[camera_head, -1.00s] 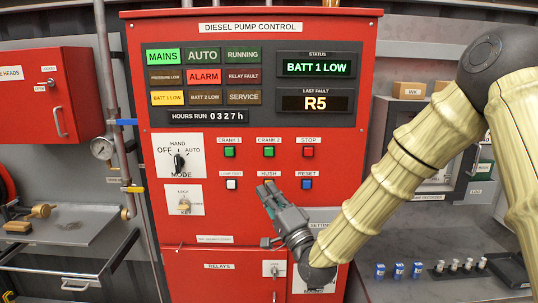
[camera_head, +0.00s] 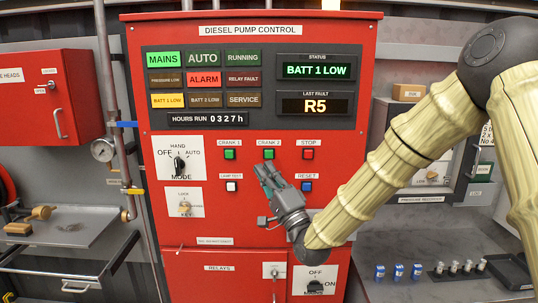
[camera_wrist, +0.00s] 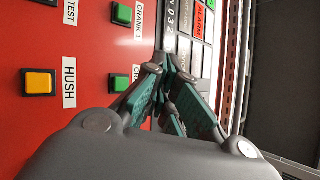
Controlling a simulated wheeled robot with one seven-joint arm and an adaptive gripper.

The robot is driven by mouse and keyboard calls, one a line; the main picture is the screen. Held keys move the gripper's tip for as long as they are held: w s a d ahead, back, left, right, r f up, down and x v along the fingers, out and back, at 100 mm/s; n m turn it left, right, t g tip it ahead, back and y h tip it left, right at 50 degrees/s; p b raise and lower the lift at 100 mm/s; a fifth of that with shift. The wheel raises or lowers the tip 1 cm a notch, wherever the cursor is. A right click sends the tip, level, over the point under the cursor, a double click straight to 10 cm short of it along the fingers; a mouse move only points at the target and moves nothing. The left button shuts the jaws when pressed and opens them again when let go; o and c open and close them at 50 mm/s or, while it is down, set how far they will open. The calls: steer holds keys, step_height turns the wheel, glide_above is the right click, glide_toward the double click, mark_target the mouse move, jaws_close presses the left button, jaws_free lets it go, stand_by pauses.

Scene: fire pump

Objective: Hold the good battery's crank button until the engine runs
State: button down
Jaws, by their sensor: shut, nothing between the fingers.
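The red diesel pump control panel (camera_head: 230,130) shows BATT 1 LOW (camera_head: 168,100) lit yellow, with the same words on the status display (camera_head: 316,70). BATT 2 LOW (camera_head: 205,100) and RUNNING (camera_head: 243,57) are dim. The green CRANK 1 button (camera_head: 229,154) and green CRANK 2 button (camera_head: 268,154) sit side by side. My gripper (camera_head: 264,170) is shut and empty, its tips just below CRANK 2. In the wrist view, the fingers (camera_wrist: 168,68) are beside the CRANK 2 button (camera_wrist: 119,80), whose label they partly cover. Whether they touch the panel is unclear.
The red STOP button (camera_head: 308,154) and blue RESET button (camera_head: 307,186) are to the right. The yellow HUSH button (camera_wrist: 39,83) shows in the wrist view; my gripper hides it in the head view. The mode knob (camera_head: 179,162) is at left.

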steer(key=w, duration=0.6)
steer(key=shift+w, duration=0.25)
steer(key=shift+w+r+b, duration=0.1)
steer(key=shift+w+b, duration=0.5)
steer(key=shift+w, duration=0.3)
stand_by(2.3)
steer(key=shift+s, duration=0.15)
stand_by(1.5)
steer(key=shift+s+b, duration=0.3)
steer(key=shift+s, duration=0.5)
steer(key=shift+s+b, duration=0.65)
steer(key=shift+s, duration=1.85)
